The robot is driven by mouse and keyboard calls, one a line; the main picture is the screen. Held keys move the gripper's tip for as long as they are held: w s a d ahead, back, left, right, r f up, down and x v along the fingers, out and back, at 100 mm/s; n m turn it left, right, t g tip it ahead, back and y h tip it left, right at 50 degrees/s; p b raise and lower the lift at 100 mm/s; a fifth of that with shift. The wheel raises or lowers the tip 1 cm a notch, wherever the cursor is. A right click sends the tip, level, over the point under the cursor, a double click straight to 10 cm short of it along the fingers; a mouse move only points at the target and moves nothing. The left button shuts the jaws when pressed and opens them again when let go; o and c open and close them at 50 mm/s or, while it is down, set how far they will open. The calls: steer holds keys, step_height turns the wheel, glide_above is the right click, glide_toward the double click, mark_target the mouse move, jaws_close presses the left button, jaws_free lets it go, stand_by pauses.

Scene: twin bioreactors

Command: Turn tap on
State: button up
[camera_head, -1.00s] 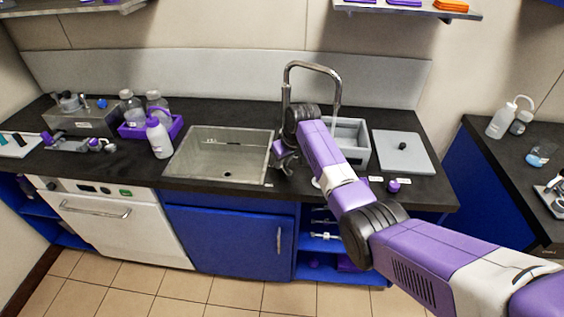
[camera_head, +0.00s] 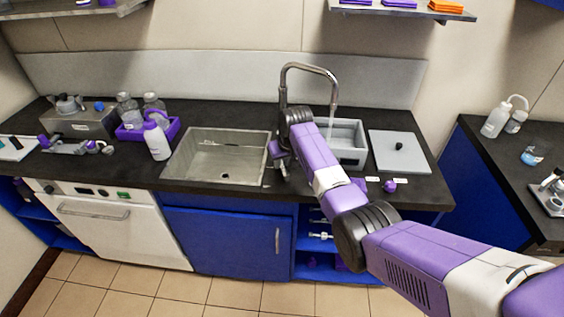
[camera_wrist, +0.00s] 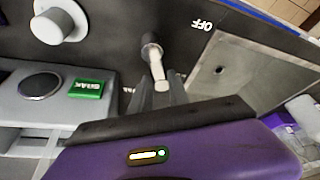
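The tap (camera_head: 309,67) is a tall chrome arch behind the counter, its spout over the grey basin right of the sink. A thin pale streak shows below the spout; I cannot tell for sure whether it is water. In the wrist view the tap's lever (camera_wrist: 153,55) is a short metal stick with a pale tip, near a white OFF label (camera_wrist: 208,24). My gripper (camera_wrist: 161,88) has its two grey fingers apart, with the lever tip at or between their ends. Contact is unclear. In the head view my gripper (camera_head: 277,157) is partly hidden by my wrist, beside the sink's right edge.
The steel sink (camera_head: 222,143) lies left of my gripper. A grey basin (camera_head: 348,154) and a grey plate (camera_head: 401,150) are to the right. A green-labelled device (camera_wrist: 88,88) and a white round knob (camera_wrist: 60,22) show in the wrist view. Bottles stand farther left.

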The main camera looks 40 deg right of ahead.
mark_target(285, 172)
steer(key=shift+o, duration=1.3)
steer(key=shift+v, duration=3.9)
steer(key=shift+c, duration=0.4)
